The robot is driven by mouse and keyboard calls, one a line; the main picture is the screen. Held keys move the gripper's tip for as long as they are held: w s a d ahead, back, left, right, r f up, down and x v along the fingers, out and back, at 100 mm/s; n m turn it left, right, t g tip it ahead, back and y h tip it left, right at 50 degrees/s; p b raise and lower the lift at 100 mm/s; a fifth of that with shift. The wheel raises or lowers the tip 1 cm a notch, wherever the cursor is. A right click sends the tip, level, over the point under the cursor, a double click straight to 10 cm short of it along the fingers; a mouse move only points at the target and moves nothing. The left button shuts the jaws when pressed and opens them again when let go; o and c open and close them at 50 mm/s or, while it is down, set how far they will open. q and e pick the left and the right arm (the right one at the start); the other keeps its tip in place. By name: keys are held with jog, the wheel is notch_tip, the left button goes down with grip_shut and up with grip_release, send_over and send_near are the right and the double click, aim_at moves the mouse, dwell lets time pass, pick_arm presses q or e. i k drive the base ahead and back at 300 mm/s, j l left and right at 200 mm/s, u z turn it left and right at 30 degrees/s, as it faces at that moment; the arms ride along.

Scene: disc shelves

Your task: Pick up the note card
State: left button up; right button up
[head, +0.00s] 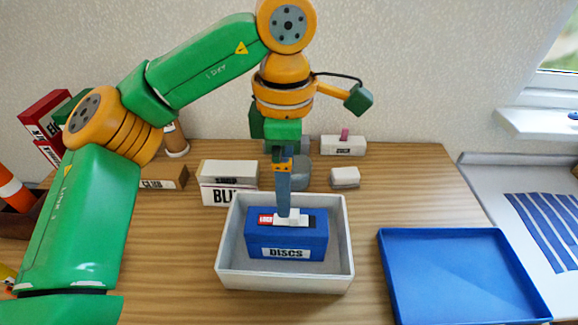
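No thing is clearly marked as the note card. A small flat red and white piece (268,219) with lettering lies on top of a blue box (286,241) labelled DISCS; I cannot tell if it is the note card. The blue box stands inside a white tray (231,272). My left gripper (284,212) points straight down over the blue box, its tip at or just above the piece. I see its fingers edge-on, so I cannot tell whether they are open or touching. My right gripper is not in view.
An empty blue tray (460,277) lies to the right. Behind the white tray stand lettered white boxes (229,183), a brown CLUB box (164,178), a small white block (345,178) and a white box with a pink top piece (343,145). A window is at the right.

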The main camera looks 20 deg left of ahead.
aim_at(213, 194)
jog(key=k, duration=1.5)
